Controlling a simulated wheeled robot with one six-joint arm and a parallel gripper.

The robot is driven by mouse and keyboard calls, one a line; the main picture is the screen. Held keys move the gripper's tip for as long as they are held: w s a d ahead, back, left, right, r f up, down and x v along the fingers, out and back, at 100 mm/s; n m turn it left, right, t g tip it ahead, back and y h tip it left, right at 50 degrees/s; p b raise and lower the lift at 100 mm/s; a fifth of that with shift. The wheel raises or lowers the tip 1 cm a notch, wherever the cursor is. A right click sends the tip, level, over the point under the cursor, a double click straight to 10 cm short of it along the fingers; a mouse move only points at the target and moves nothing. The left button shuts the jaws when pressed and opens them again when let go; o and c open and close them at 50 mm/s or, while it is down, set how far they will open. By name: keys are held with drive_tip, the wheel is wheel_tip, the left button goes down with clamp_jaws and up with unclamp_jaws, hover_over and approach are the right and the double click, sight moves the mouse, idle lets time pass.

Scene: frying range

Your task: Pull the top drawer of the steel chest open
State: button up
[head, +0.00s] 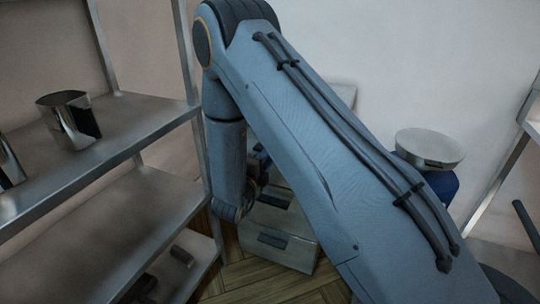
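The steel chest (290,246) stands on the floor in the middle of the head view, largely hidden behind my arm. Two drawer fronts with dark handles show low on it, an upper handle (271,199) and a lower handle (272,241). These visible drawers look shut. The top part of the chest front is covered by my arm, so I cannot tell how the top drawer stands. My gripper (262,166) shows only as a dark bit beside my wrist, close to the chest front. Its fingers are hidden, and contact with a handle cannot be made out.
A steel shelf rack (150,118) stands at left, with a shiny metal pot (70,120) on it and dark items lower down. At right a metal bowl (430,150) sits on a blue object (443,186). Another rack edges the far right. Some wooden floor (240,285) shows in front of the chest.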

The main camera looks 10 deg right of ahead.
drive_tip(key=shift+w+d, duration=0.15)
drive_tip(key=shift+w, duration=0.05)
clamp_jaws()
